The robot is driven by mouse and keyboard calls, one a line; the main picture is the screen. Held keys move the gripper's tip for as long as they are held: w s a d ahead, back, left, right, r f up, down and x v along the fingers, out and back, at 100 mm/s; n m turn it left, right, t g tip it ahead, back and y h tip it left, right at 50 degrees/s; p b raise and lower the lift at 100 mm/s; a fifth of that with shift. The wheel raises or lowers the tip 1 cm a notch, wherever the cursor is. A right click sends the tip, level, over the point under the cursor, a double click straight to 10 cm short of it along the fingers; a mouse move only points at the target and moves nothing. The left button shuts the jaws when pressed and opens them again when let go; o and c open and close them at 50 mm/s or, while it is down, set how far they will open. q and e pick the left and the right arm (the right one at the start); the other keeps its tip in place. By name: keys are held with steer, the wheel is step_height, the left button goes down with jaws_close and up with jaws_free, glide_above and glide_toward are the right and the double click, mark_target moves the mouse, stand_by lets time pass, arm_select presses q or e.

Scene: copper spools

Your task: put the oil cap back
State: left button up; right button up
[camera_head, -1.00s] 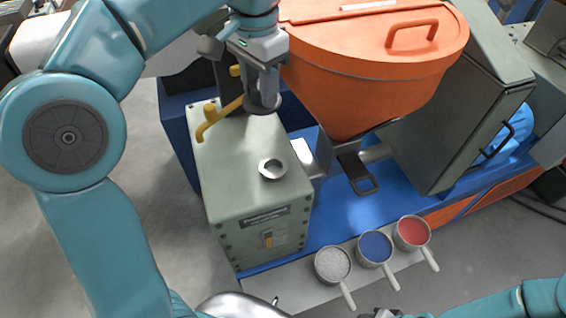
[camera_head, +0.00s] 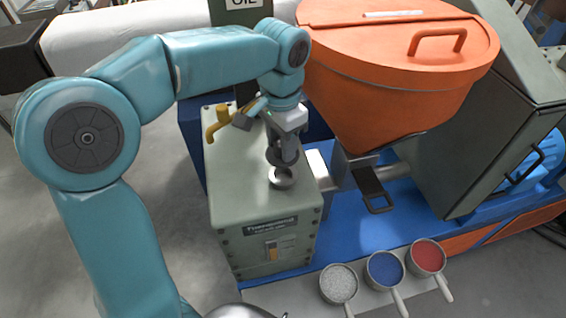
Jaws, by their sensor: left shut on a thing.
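The green-grey oil tank (camera_head: 240,170) stands left of centre. Its round metal filler neck (camera_head: 283,180) sticks up from the top plate. My left gripper (camera_head: 283,151) points down from above, shut on the dark round oil cap (camera_head: 277,158). The cap is over the neck, close above its rim. The gripper partly covers the cap, and I cannot tell whether cap and neck touch. My right gripper is not in view.
A yellow pipe (camera_head: 214,124) rises from the tank's back left. The orange lidded hopper (camera_head: 375,90) stands close to the right. A black-handled slide (camera_head: 371,188) is below it. Handled cups with grey, blue (camera_head: 384,269) and red contents stand at the front.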

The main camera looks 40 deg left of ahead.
mark_target(282, 163)
arm_select(q)
step_height(282, 163, down, 6)
steer(key=shift+w+r, duration=0.1)
steer(key=shift+b, duration=0.3)
steer(key=shift+f+b, duration=0.3)
steer(key=shift+f, duration=0.15)
steer(key=o, duration=1.1)
steer(key=shift+r, duration=0.1)
step_height(282, 163, up, 13)
steer(key=shift+f+p, duration=0.1)
steer(key=shift+p, duration=1.1)
steer(key=shift+d, duration=0.1)
